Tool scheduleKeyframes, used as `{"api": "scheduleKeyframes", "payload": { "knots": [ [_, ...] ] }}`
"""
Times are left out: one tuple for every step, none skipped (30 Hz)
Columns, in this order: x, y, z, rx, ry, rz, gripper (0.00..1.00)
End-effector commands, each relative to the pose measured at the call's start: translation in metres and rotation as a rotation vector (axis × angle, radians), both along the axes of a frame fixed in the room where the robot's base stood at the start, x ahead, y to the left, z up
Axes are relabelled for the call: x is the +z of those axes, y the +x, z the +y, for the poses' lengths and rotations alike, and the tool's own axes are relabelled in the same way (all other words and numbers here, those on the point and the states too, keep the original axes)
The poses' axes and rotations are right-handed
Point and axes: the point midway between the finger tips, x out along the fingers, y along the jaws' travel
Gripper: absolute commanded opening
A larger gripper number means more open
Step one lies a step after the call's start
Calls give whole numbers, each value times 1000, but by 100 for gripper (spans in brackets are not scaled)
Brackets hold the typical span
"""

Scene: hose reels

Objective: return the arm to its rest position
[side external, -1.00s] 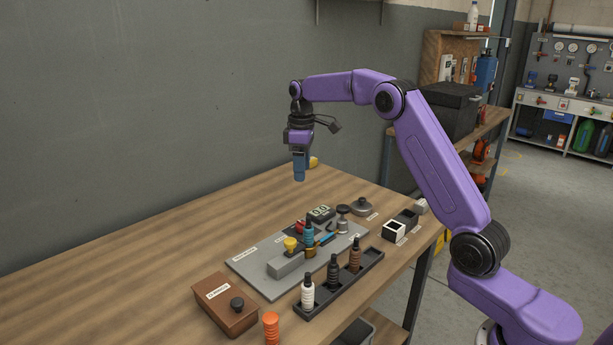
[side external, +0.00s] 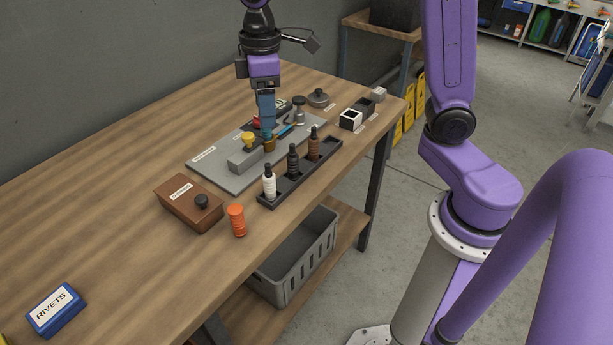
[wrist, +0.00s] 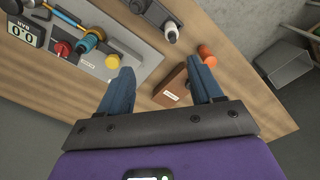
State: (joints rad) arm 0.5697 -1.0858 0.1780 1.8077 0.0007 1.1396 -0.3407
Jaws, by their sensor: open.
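My gripper (side external: 265,112) hangs with its blue fingers pointing down. In the side view it lies in front of the back part of the grey plate (side external: 207,167). The wrist view shows my gripper (wrist: 159,72) with its two fingers wide apart and nothing between them. Bench top shows below the fingers at some distance. The brown box (wrist: 171,90) appears between the fingers in that view. My fingers hide part of the plate's fittings in the side view.
The plate carries a yellow knob (side external: 248,138) and a display (wrist: 25,33). Beside it, a black tray (side external: 325,158) holds white, black and brown ribbed pieces. An orange ribbed piece (side external: 236,220) and blue RIVETS box (side external: 56,309) stand nearer.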

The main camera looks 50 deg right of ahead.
Motion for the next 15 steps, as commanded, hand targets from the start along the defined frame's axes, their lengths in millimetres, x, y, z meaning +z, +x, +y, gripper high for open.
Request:
{"api": "scheduleKeyframes", "payload": {
  "knots": [
    [-1,-20,3,22,1,-1,65],
    [-1,-30,5,31,2,-2,65],
    [-3,-45,7,46,2,-2,65],
    [-4,-56,7,54,3,-2,65],
    [-6,-67,7,65,4,-4,65],
    [-8,-81,7,78,5,-3,65],
    [-9,-92,7,89,5,-4,65],
    [-11,-103,6,98,7,-4,65],
    [-13,-117,4,113,7,-3,65],
    [-15,-128,2,121,8,-4,65],
    [-18,-138,0,132,8,-3,65],
    [-21,-152,-3,145,9,-4,65],
    [-23,-162,-6,156,11,-5,65],
    [-25,-172,-9,165,11,-5,65],
    [-29,-184,-13,178,11,-4,65]
  ]
}}
